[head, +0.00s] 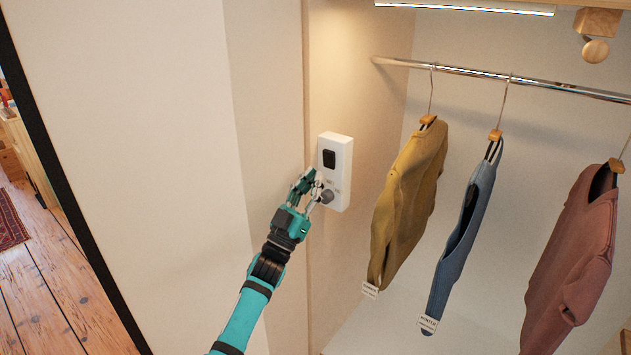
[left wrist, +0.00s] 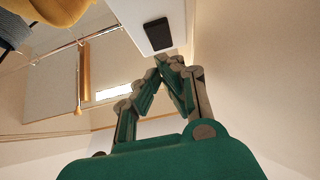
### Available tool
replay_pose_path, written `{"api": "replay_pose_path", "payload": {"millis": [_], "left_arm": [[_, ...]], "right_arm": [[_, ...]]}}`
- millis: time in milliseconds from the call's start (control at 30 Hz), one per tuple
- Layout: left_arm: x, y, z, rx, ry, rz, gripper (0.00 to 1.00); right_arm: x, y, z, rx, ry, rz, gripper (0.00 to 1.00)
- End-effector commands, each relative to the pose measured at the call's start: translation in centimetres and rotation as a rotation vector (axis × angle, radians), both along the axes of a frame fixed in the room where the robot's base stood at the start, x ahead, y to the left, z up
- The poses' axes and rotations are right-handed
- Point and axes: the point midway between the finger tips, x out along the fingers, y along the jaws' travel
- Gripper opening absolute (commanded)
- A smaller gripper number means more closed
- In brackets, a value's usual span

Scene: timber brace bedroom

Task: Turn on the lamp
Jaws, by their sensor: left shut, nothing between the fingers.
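A white switch box (head: 341,167) is fixed to the wardrobe's inner side wall in the head view. It has a black rocker switch (head: 329,158) in its upper part and a round grey knob (head: 327,196) lower down. A lit strip lamp (head: 465,7) runs along the top of the wardrobe. My left gripper (head: 317,184) is shut and empty, with its fingertips at the lower part of the box, close to the knob. I cannot tell whether they touch it. In the left wrist view the shut fingertips (left wrist: 170,62) are just below the black switch (left wrist: 158,34). My right gripper is not in view.
A mustard garment (head: 410,190), a blue garment (head: 466,235) and a red garment (head: 575,260) hang from a metal rail (head: 480,72) right of the box. A pale wall panel (head: 130,120) stands left of my arm, with wooden floor (head: 50,285) beyond it.

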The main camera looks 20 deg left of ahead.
Motion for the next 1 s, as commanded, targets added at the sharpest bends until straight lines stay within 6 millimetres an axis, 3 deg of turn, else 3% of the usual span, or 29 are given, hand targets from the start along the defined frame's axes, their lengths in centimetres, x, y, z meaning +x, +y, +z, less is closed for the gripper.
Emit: {"api": "replay_pose_path", "payload": {"millis": [267, 500, 667, 1000], "left_arm": [[-2.4, 0.9, -3.9, 0.002, 0.003, 0.001, 0.00], [-4.7, 1.7, -7.0, 0.001, 0.002, 0.000, 0.00], [-5.5, 2.0, -7.9, 0.000, 0.001, -0.001, 0.00], [-5.7, 2.1, -8.0, 0.000, 0.000, 0.000, 0.00]], "right_arm": [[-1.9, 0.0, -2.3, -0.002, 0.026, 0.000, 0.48], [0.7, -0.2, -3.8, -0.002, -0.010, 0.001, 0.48], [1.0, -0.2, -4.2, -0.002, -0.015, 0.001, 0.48], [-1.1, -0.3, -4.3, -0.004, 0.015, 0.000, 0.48]]}}
